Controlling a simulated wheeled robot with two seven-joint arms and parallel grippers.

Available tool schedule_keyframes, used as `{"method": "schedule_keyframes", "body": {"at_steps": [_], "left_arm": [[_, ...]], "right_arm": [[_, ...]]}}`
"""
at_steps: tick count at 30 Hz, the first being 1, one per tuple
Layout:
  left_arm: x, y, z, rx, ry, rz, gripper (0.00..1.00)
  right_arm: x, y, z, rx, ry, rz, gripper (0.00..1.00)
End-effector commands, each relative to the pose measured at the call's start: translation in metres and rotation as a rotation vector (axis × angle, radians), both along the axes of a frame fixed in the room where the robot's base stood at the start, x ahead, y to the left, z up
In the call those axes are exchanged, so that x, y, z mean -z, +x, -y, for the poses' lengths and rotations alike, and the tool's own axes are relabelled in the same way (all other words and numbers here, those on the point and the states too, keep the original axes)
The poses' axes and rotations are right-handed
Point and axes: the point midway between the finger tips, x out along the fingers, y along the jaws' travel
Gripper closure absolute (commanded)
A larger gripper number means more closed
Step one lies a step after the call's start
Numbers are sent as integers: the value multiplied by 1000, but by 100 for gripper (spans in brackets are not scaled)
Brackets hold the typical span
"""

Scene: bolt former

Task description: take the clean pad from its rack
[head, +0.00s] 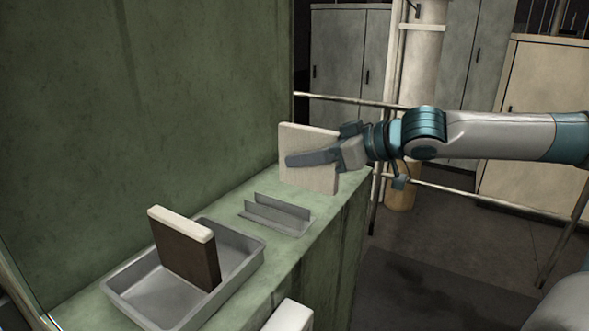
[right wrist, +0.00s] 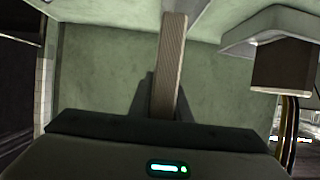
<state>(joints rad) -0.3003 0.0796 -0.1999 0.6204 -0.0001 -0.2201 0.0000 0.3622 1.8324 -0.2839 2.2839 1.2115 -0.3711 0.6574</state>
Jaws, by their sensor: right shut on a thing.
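The clean pad (head: 308,181), a pale square slab, is held upright in my right gripper (head: 290,160), which is shut on it. The pad is in the air above the green ledge, apart from the rack. In the right wrist view the pad (right wrist: 169,65) shows edge-on between the fingers. The rack (head: 277,214), a small grey metal channel with two upright walls, stands empty on the ledge below and left of the pad. My left gripper is not in view.
A grey metal tray (head: 133,294) on the green ledge (head: 328,213) holds a dark brown pad (head: 186,252) with a white top edge. A green wall (head: 150,90) rises behind. A rail (head: 480,198) and cabinets (head: 350,50) stand at the back right.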

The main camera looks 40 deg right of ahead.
Motion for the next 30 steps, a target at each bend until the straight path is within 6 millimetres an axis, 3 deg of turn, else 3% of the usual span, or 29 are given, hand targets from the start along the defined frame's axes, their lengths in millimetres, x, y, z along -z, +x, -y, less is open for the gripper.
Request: {"method": "schedule_keyframes", "body": {"at_steps": [1,8,10,18,30], "left_arm": [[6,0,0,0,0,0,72],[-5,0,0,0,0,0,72],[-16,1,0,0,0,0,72],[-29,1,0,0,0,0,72],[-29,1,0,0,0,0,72]], "right_arm": [[0,-2,4,5,-7,1,100],[-18,-18,20,5,-3,1,100],[-25,-22,24,3,-3,-3,100],[-30,-32,34,1,1,-2,100],[-30,-34,36,1,1,2,100]]}}
